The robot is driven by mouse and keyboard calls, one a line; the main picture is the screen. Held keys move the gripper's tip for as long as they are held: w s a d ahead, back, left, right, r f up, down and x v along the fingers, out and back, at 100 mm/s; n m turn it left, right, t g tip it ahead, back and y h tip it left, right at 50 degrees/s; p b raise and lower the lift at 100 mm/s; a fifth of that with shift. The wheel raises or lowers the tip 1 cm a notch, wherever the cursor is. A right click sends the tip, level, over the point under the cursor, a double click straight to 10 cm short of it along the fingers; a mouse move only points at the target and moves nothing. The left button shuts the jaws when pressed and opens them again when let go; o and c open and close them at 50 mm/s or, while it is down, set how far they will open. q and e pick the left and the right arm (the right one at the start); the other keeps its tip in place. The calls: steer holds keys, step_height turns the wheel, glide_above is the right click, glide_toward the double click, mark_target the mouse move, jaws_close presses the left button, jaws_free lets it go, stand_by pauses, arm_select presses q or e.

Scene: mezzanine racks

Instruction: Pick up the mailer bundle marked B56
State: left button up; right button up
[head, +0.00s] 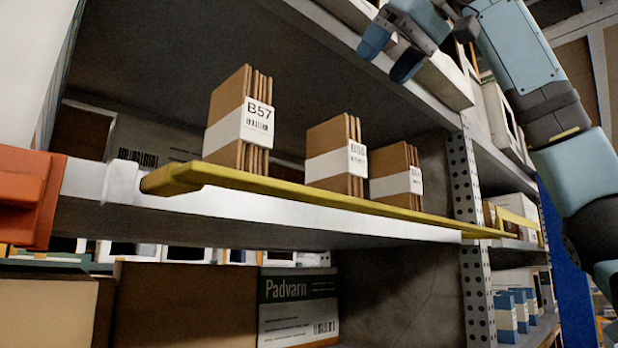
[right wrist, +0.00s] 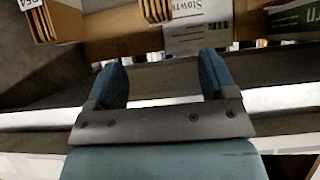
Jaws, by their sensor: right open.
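Three brown mailer bundles with white paper bands stand upright in a row on the middle shelf in the head view. The left bundle (head: 228,125) is marked B57. The marks on the middle bundle (head: 325,166) and the right bundle (head: 390,187) are too small to read surely, so I cannot tell which is B56. My right gripper (head: 390,52) is open and empty, high at the upper right, well apart from these bundles. In the right wrist view its two fingers (right wrist: 160,78) have nothing between them. Parts of bundles (right wrist: 157,10) show at that view's top edge. My left gripper is not in view.
Below is a Padvarn carton (head: 298,305). The wrist view shows another carton (right wrist: 195,28).

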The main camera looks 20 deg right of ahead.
mark_target(340, 125)
steer(key=p+x, duration=0.1)
steer(key=x, duration=0.5)
steer(key=p+x, duration=0.2)
steer(key=x, duration=0.4)
steer(key=shift+w+d+f, duration=0.15)
steer(key=shift+w+f, duration=0.1)
steer(key=shift+f, duration=0.05)
steer(key=shift+w+f, duration=0.15)
steer(key=shift+w, duration=0.05)
steer(key=shift+s, duration=0.25)
steer(key=c, duration=1.3)
